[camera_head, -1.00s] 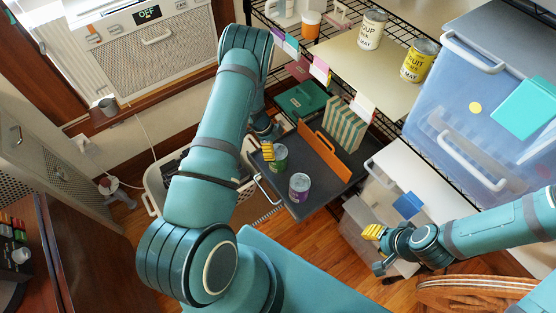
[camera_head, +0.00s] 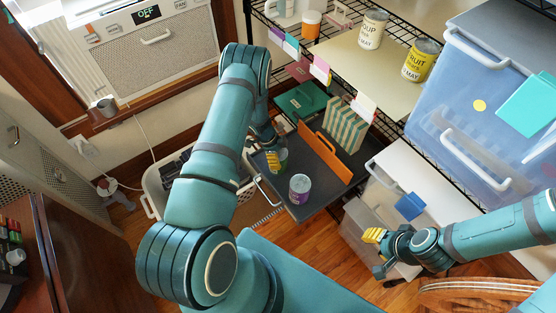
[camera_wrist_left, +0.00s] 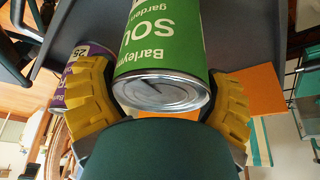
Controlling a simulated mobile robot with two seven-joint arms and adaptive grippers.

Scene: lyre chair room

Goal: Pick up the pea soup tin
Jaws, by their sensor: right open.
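The green tin (camera_head: 284,157), with a label reading "SOU" and "garden", stands on the dark tray of the shelf unit in the head view; the word "pea" is not visible. My left gripper (camera_head: 272,158) is at this tin and partly hides it. In the left wrist view, the green tin (camera_wrist_left: 165,55) sits between the yellow fingers of my left gripper (camera_wrist_left: 165,85), its metal end towards the palm. The fingers look open, with slight gaps at the tips. My right gripper (camera_head: 376,252) is open and empty at the lower right.
A purple-labelled tin (camera_head: 300,186) stands close by on the dark tray (camera_head: 322,196). An orange divider (camera_head: 324,158) and a striped box (camera_head: 346,126) are behind it. Two more tins, a soup tin (camera_head: 372,30) and a fruit tin (camera_head: 420,60), stand on the upper shelf.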

